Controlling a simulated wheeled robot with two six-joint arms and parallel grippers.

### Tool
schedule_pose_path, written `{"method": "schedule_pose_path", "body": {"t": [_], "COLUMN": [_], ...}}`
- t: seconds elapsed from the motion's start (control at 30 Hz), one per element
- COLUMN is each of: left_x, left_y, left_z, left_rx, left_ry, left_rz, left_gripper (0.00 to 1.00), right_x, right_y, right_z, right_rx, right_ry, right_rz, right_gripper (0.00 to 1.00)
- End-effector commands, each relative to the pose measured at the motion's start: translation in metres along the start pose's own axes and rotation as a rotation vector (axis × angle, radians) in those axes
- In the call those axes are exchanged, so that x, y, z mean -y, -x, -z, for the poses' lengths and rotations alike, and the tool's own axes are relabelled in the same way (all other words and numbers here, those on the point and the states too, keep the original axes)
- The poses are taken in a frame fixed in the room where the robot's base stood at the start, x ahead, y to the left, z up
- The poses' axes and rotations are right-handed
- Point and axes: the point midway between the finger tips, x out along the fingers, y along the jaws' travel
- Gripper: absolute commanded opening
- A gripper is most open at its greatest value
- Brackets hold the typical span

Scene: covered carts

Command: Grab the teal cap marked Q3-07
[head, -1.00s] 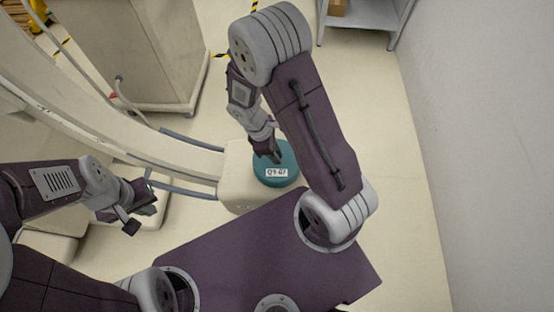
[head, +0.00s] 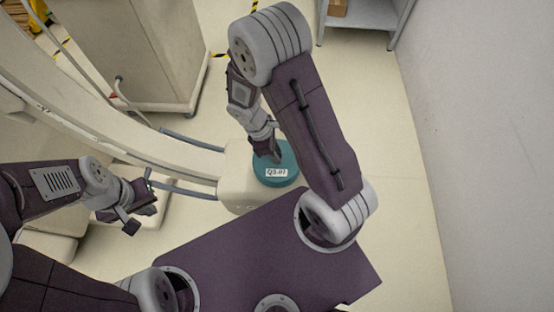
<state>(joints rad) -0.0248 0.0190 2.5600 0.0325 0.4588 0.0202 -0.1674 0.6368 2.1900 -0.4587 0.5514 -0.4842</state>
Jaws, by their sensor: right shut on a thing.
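The teal cap (head: 284,179) is round, with a white label reading Q3-07. It sits at the end of the cream curved arm of a machine, near the middle of the view. My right gripper (head: 272,158) is over the far left part of the cap and shut on it; my own arm hides part of the cap's right side. My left gripper (head: 138,207) is at the left, well away from the cap, and its fingers look apart with nothing between them.
The cream curved machine arm (head: 100,115) sweeps in from the upper left, with grey-blue rails beside it. A covered cart (head: 140,50) stands behind it. A grey shelf (head: 365,14) is at the back, and a white wall (head: 485,130) is on the right. Floor between cap and wall is clear.

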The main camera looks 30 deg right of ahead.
Motion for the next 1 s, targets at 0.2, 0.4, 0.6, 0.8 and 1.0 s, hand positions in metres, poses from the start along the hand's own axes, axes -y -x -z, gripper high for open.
{"method": "schedule_pose_path", "body": {"t": [0.2,0.4,0.6,0.8,1.0], "left_x": [0.0,0.0,0.0,0.0,-0.001], "left_y": [0.0,0.001,0.012,0.022,0.032], "left_z": [0.0,0.0,0.001,0.002,0.003], "left_rx": [0.0,0.0,0.0,0.0,0.0], "left_ry": [0.0,0.0,0.0,0.0,0.0], "left_rz": [0.0,0.0,0.0,0.0,0.0], "left_gripper": [0.0,0.0,0.0,0.0,0.0], "right_x": [0.0,0.0,-0.001,0.024,0.071], "right_y": [0.0,0.002,0.025,0.059,0.091], "right_z": [0.0,0.0,-0.007,-0.009,-0.004], "right_rx": [-0.001,-0.001,-0.002,-0.001,-0.002], "right_ry": [0.0,0.0,-0.001,0.007,0.007], "right_rz": [0.0,-0.001,-0.003,-0.003,-0.004], "right_gripper": [0.0,0.0,0.0,0.0,0.0]}}
